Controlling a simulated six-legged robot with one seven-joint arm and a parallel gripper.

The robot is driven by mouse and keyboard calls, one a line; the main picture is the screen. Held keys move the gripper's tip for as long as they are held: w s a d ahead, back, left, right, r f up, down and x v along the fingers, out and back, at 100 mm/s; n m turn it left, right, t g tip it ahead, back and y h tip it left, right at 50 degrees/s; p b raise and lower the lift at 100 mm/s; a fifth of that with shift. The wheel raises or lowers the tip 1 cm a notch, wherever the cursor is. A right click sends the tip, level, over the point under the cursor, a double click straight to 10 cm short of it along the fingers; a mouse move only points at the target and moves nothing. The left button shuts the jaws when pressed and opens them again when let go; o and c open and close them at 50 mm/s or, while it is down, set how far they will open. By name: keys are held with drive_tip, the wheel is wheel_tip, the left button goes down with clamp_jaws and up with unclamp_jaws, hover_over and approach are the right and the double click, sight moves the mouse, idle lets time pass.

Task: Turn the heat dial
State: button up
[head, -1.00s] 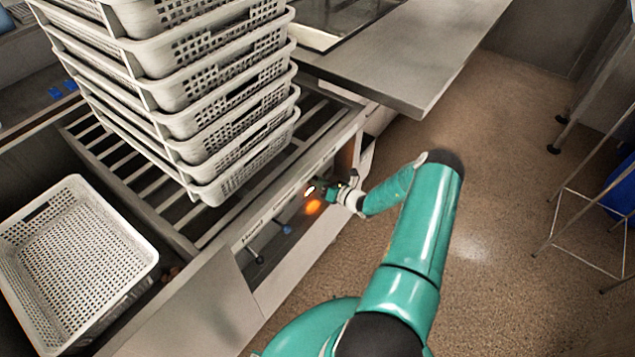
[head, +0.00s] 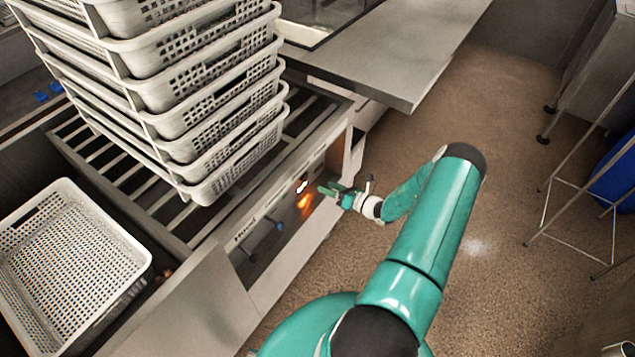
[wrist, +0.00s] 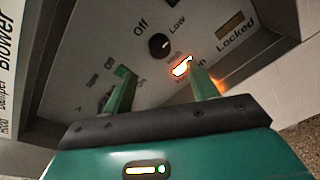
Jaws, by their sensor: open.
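A round black dial (wrist: 158,44) with a pale pointer mark sits on the grey control panel (head: 283,215), with "Off" and "Low" printed around it in the wrist view. My gripper (wrist: 160,71) is open, its two green fingers spread below the dial in that view. Nothing is between the fingers, and they appear apart from the dial. In the head view my gripper (head: 328,189) is just in front of the panel, at its right part. The dial cannot be made out there.
A "Locked" label (wrist: 236,36) is at the right. Stacked white baskets (head: 190,110) stand on the slatted rack, with another basket (head: 65,255) at left.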

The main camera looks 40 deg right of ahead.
drive_tip(key=v, duration=0.4)
drive_tip(key=shift+s+d, duration=0.1)
drive_tip(key=shift+s, duration=0.15)
idle(0.3)
